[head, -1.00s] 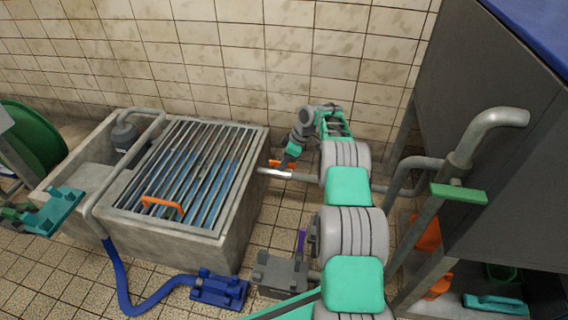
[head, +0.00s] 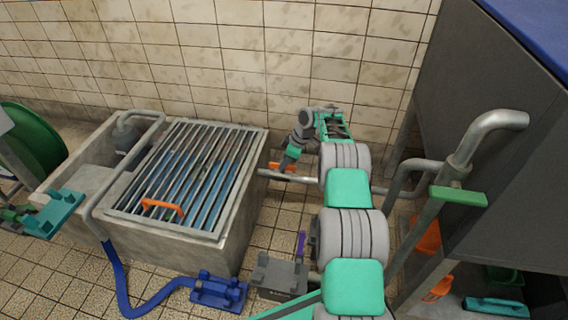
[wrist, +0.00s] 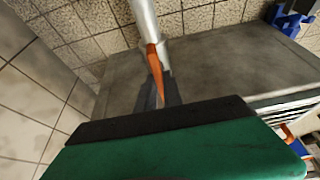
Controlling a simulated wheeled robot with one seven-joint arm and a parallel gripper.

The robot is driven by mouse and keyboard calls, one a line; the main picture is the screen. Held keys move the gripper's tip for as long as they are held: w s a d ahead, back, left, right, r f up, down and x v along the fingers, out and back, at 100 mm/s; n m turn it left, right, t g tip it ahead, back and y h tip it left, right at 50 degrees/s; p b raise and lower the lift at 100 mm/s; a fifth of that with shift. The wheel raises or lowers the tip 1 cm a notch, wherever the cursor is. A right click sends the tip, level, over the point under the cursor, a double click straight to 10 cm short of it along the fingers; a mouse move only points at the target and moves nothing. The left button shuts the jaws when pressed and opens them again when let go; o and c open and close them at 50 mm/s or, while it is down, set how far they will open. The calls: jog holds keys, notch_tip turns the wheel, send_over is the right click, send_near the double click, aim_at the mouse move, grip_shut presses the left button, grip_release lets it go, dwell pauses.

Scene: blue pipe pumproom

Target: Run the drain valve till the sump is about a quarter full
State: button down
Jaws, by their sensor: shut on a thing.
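The drain valve's orange lever (head: 275,167) sits on a pale pipe (head: 292,178) that meets the right side of the concrete sump (head: 185,252). My gripper (head: 287,161) reaches down to the lever from behind and is shut on it. In the wrist view the orange lever (wrist: 154,62) runs down between my dark fingertips (wrist: 160,92), beside the pipe. Blue water (head: 207,172) shows between the bars of the grate over the sump. The bars partly hide the water, and I cannot read its exact level.
A grey pump (head: 126,136) stands in the left basin, with a blue hose (head: 122,285) running to a blue fitting (head: 218,291). A grey block (head: 280,276) is on the floor. Pipes and a dark tank (head: 510,190) crowd the right.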

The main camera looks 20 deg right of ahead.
jog(key=m+p, duration=0.1)
jog(key=m, duration=0.1)
jog(key=m+t+h+p, duration=0.1)
jog(key=m, duration=0.1)
jog(key=shift+s+a+r+m, duration=0.15)
jog(key=shift+a+m, duration=0.05)
jog(key=shift+m, duration=0.1)
jog(key=m+t+h+p, duration=0.1)
jog(key=m+h+p, duration=0.1)
jog(key=m, duration=0.2)
jog(key=shift+a, duration=0.1)
jog(key=m+h, duration=0.1)
jog(key=m, duration=0.2)
jog(key=m+h, duration=0.1)
jog(key=m, duration=0.1)
jog(key=shift+a+m+p, duration=0.15)
jog(key=shift+m+p, duration=0.25)
jog(key=shift+m+g+h+b, duration=0.35)
jog(key=shift+m+h, duration=0.35)
jog(key=shift+m, duration=1.2)
jog(key=c, duration=1.5)
grip_release()
